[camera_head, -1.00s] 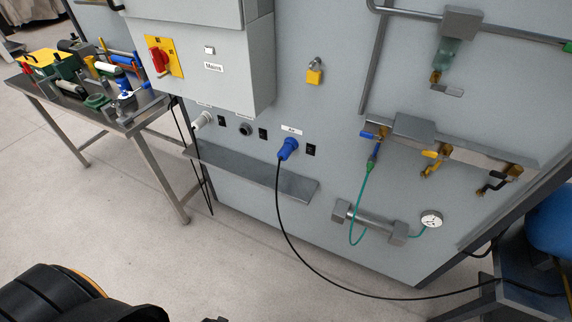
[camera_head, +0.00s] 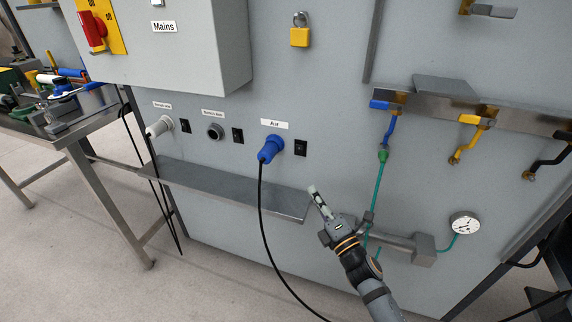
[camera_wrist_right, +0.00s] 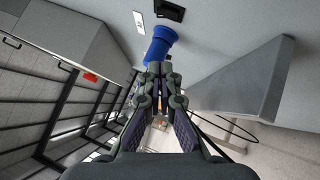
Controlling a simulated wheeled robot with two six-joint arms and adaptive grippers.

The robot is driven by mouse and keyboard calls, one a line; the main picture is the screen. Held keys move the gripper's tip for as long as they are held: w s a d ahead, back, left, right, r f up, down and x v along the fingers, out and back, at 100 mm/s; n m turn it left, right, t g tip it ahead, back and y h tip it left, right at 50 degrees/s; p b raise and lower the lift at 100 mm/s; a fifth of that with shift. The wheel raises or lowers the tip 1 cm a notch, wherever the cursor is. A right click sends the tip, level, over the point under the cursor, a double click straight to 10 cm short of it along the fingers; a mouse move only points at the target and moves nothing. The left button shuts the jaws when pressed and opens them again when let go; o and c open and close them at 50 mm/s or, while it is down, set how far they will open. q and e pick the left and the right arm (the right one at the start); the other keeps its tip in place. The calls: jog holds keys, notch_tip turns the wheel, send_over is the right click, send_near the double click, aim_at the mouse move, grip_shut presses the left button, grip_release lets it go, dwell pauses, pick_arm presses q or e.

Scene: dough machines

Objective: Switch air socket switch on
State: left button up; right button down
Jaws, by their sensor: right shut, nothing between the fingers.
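The air socket switch (camera_head: 301,148) is a small black rocker on the grey panel, just right of the blue air plug (camera_head: 270,149) and below the "Air" label (camera_head: 274,124). Its on or off position is too small to read. My right gripper (camera_head: 316,192) is shut and empty, below and slightly right of the switch, pointing up and apart from it. In the right wrist view, the shut fingertips (camera_wrist_right: 158,72) appear just below the blue plug (camera_wrist_right: 161,44), with the black switch (camera_wrist_right: 170,10) at the top edge. My left gripper is not in view.
A metal ledge (camera_head: 225,189) juts from the panel below the sockets, close to my right gripper. A black cable (camera_head: 264,225) hangs from the blue plug. A cluttered table (camera_head: 85,128) stands left.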

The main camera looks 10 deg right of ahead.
jog(key=shift+r, duration=0.1)
jog(key=p, duration=0.4)
send_near(300, 149)
jog(key=w+a+r, duration=0.1)
jog(key=w+a, duration=0.2)
jog(key=a, duration=0.2)
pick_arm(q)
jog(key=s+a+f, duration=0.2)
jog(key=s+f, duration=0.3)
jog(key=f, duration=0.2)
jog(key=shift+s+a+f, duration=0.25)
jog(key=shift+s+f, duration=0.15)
pick_arm(e)
jog(key=w+d, duration=0.1)
jog(key=w+d+r, duration=0.1)
jog(key=w, duration=0.1)
jog(key=shift+d+r, duration=0.1)
jog(key=shift+d, duration=0.1)
